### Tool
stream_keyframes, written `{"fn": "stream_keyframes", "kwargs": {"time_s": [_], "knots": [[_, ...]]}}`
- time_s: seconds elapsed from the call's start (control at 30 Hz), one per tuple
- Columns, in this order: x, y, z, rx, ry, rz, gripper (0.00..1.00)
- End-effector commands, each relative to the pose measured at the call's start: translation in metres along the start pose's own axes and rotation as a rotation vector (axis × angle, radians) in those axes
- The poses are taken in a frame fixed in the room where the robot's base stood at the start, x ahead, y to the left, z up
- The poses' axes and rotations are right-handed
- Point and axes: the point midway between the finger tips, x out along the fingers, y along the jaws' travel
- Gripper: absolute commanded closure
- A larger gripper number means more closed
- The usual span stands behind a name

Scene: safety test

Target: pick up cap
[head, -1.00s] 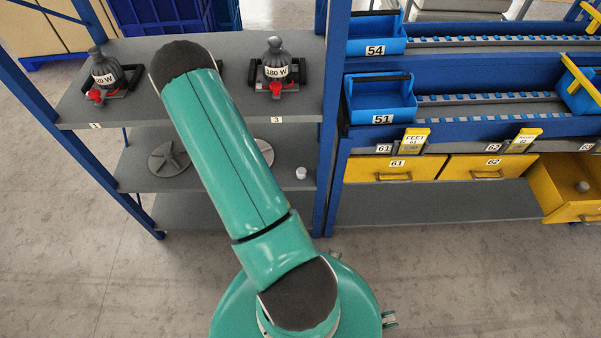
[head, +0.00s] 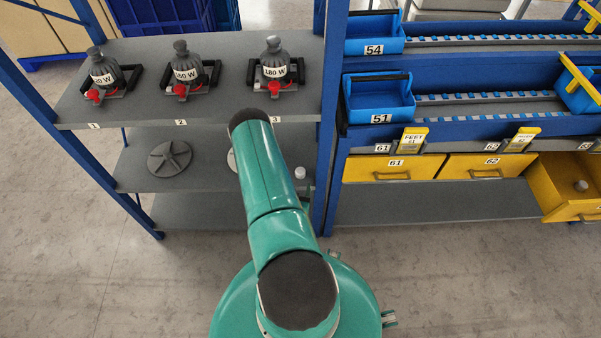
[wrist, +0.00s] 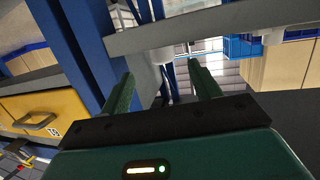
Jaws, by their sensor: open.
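A small pale cylinder that looks like the cap (head: 300,172) stands on the middle shelf, near its right end, just right of my arm. In the head view my arm hides the gripper.
A grey disc (head: 170,159) lies on the middle shelf; another is mostly hidden by my arm. A blue upright (head: 327,130) stands close right of the cap. An open yellow drawer (head: 565,200) holds a small grey piece (head: 581,185).

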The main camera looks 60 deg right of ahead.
Motion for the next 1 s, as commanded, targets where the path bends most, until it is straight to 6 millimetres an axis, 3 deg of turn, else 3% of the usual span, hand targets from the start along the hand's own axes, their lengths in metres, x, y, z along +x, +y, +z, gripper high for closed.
{"fn": "stream_keyframes", "kwargs": {"time_s": [0.1,0.37,0.6,0.9,1.0], "knots": [[0.021,0.0,-0.001,0.001,0.002,0.0,0.37],[0.043,-0.001,-0.001,0.0,0.001,0.0,0.37],[0.078,-0.003,-0.002,0.0,0.001,0.0,0.37],[0.084,-0.003,-0.002,-0.001,0.0,-0.001,0.37],[0.084,-0.003,-0.002,-0.001,0.0,-0.001,0.55]]}}
